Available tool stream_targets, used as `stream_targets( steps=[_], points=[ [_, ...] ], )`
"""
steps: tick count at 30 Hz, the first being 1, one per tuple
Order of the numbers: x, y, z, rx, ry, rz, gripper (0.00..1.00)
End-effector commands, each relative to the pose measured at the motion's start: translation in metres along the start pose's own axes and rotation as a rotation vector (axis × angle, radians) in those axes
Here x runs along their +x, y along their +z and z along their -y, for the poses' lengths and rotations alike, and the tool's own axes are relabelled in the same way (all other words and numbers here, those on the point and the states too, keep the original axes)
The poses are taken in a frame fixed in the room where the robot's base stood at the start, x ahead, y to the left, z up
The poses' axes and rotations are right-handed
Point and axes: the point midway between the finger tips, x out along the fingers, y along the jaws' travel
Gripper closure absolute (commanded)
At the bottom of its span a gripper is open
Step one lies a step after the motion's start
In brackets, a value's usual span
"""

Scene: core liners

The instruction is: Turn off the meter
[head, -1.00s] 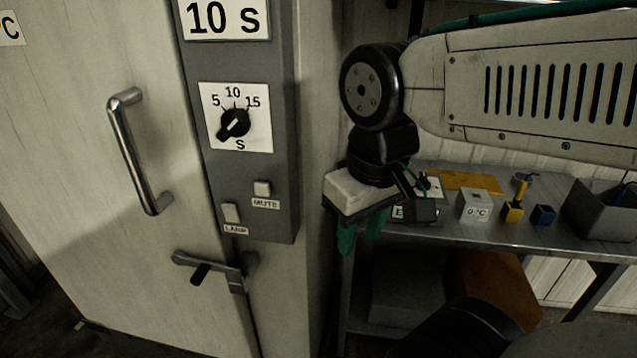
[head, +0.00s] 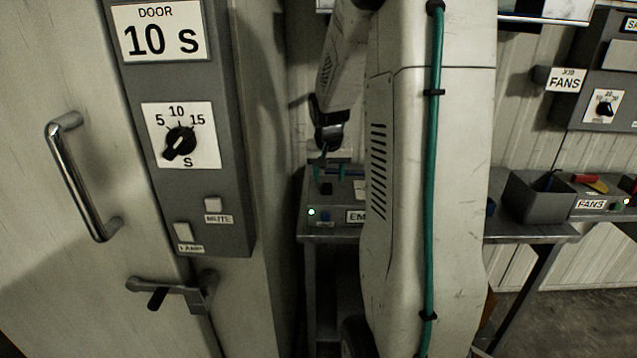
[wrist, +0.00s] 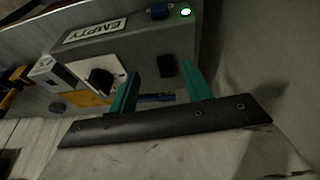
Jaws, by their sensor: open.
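A grey device with an "EMPTY" label, apparently the meter, sits on the bench behind my arm (head: 337,203). It also shows upside down in the wrist view (wrist: 140,42). A green lamp (wrist: 186,12) is lit on it. A black knob (wrist: 100,80) on a white plate and a small black rocker or button (wrist: 166,68) are on its top. My gripper (wrist: 160,67) is open and empty, its green fingers on either side of the black rocker in the picture; contact cannot be told. In the head view my gripper (head: 328,173) is just above the device.
A tall cabinet with a door handle (head: 78,178), timer dial (head: 180,142) and latch (head: 175,293) stands at left. A small white box (wrist: 52,75) is near the device.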

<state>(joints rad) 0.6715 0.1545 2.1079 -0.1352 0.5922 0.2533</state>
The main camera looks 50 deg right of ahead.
Motion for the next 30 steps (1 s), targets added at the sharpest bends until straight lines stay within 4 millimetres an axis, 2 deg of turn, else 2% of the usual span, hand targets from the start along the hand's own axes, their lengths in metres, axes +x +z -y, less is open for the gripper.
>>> stream_targets(
  steps=[1, 5, 18, 23, 30],
  points=[
    [0.004, -0.015, -0.001, 0.021, -0.005, -0.040, 0.51],
    [0.008, -0.030, 0.001, 0.044, -0.016, -0.092, 0.51],
    [0.071, -0.035, 0.003, 0.045, -0.016, -0.091, 0.51],
    [0.079, -0.036, 0.003, 0.044, -0.017, -0.094, 0.51],
    [0.079, -0.037, 0.003, 0.045, -0.017, -0.094, 0.51]
  ],
)
